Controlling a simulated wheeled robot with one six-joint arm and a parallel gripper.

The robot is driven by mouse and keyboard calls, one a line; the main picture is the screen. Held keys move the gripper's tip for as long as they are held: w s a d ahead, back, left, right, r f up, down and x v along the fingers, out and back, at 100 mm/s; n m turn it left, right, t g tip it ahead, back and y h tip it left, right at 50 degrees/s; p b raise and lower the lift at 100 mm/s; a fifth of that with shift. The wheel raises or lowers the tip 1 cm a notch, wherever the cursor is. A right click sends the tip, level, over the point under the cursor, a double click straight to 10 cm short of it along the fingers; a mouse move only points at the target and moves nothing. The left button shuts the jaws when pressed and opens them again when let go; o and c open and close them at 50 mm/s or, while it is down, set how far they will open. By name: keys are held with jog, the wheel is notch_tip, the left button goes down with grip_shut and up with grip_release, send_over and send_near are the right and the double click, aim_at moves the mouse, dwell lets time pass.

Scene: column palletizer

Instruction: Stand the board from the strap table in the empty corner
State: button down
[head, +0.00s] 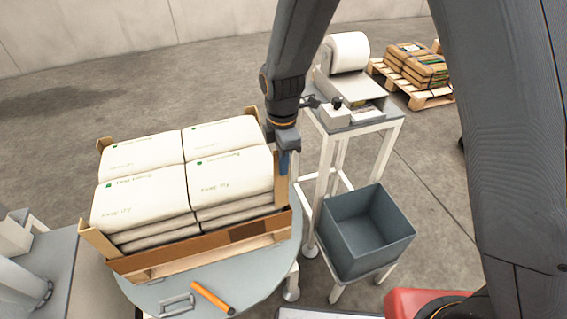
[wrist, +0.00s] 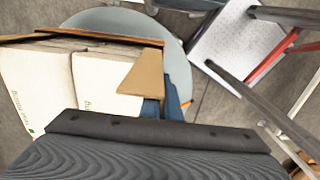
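A tan corner board (head: 280,188) stands at the front right corner of the stacked white bags (head: 232,178), close against them. My gripper (head: 284,163) points down at the top of this board, its blue fingers touching or right beside it. In the wrist view the board (wrist: 143,75) shows with the blue fingers (wrist: 172,100) next to it. Whether they grip it is hidden. Other boards stand at the back left (head: 103,145), back right (head: 252,113) and front left (head: 97,241) corners. I see no board on the strap table (head: 362,126).
The bags sit in a brown tray (head: 200,250) on a round grey turntable (head: 255,283). An orange-handled tool (head: 212,298) lies at its front. A grey bin (head: 367,232) stands right of it. A pallet with brown packs (head: 415,68) is farther back.

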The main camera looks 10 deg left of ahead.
aim_at(283, 179)
jog(key=shift+f, duration=0.2)
jog(key=shift+f+b, duration=1.55)
jog(key=shift+f, duration=1.15)
jog(key=shift+s+f, duration=0.1)
jog(key=shift+f, duration=0.15)
